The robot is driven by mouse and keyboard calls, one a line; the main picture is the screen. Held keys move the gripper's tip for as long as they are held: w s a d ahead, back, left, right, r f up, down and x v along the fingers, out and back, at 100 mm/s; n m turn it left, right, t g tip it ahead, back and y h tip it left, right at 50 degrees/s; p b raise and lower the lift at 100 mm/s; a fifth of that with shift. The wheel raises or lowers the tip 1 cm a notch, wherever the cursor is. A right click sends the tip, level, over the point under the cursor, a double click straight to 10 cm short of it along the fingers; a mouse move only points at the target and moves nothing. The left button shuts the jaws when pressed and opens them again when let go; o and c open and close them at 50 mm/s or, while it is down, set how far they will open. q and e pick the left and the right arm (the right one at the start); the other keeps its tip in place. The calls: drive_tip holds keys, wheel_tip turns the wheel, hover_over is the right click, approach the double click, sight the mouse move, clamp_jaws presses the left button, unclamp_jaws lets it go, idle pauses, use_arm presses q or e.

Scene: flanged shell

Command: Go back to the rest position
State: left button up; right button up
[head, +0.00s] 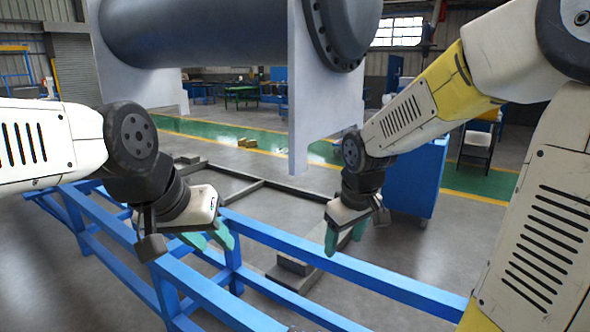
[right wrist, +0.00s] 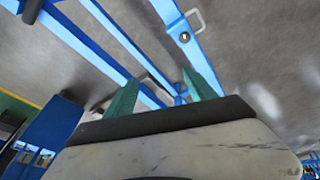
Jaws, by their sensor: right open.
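My left gripper (head: 210,240) is at the lower left of the head view, over the blue frame. Its two green fingers are apart with nothing seen between them. My right gripper (head: 346,238) hangs right of the middle, with its green fingers pointing down and apart. In the right wrist view the right gripper (right wrist: 160,88) shows its two green fingers well apart and empty. The large grey flanged shell (head: 210,30) is above and behind both grippers, with a dark bolted flange (head: 322,35) at its right end. Neither gripper touches the shell.
White support plates (head: 308,100) carry the shell. A blue rail frame (head: 330,262) runs below both grippers. A small round metal part (right wrist: 184,36) is on a blue beam. A blue cabinet (head: 415,180) stands behind my right arm. Grey floor lies open at the right.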

drive_tip(key=s+d+r+m+t+y, duration=0.1)
drive_tip(key=s+d+r+m+t, duration=0.1)
drive_tip(key=s+r+m, duration=0.4)
drive_tip(key=shift+s+d+r+t+y, duration=0.4)
drive_tip(key=shift+s+r, duration=1.25)
drive_tip(key=shift+s, duration=2.05)
drive_tip(key=shift+d, duration=0.1)
